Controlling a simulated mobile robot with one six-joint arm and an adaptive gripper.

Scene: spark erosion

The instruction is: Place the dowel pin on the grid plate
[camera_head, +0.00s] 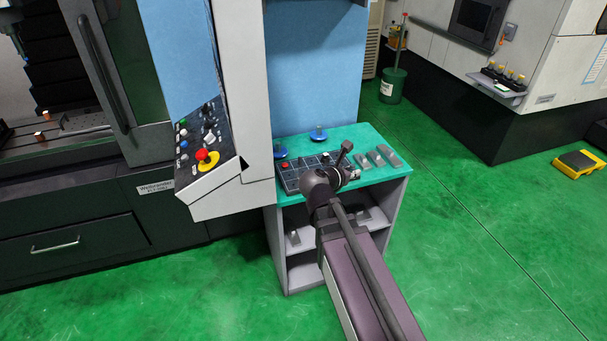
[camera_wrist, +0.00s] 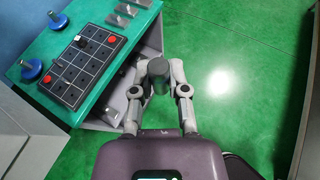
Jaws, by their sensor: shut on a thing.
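In the wrist view my gripper (camera_wrist: 157,66) is shut on the dowel pin (camera_wrist: 158,76), a dark grey cylinder between the two fingers. The grid plate (camera_wrist: 88,67), a dark plate marked in squares, lies on the teal bench top to the left of the gripper. The pin is apart from the plate and appears beyond the bench's edge in that view. In the head view my gripper (camera_head: 335,175) is at the bench's front and hides part of the grid plate (camera_head: 305,163). The pin's exact outline and height are unclear there.
Two blue-based knobs (camera_wrist: 57,20) and (camera_wrist: 31,69) stand left of the plate. Several grey metal blocks (camera_head: 376,158) lie at the bench's right. A control panel (camera_head: 205,150) overhangs on the left.

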